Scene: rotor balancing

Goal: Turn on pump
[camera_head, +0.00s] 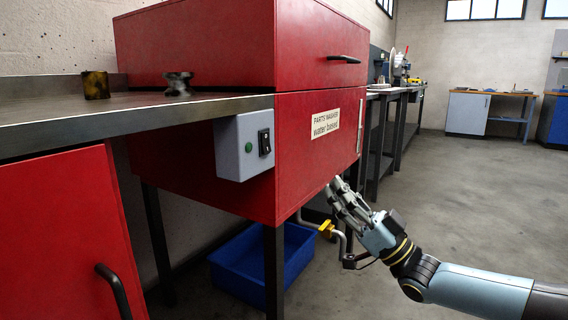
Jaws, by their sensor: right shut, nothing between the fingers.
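The red parts washer (303,150) stands at the centre, with a white label reading "PARTS WASHER water based" on its front. A grey switch box (228,150) is fixed to its left side. The box carries a black rocker switch (265,142) and a small green button or light (249,147). My right gripper (338,186) is shut and empty. It is below and to the right of the switch box, near the washer's lower front edge, apart from the switch. I cannot tell whether it touches the washer. My left gripper is not in view.
A metal bench top (110,113) at left bears two small parts, over a red cabinet (62,245). A blue bin (240,270) sits under the washer. A pipe with a yellow valve handle (326,229) hangs by my right gripper. Open floor (470,190) lies at right.

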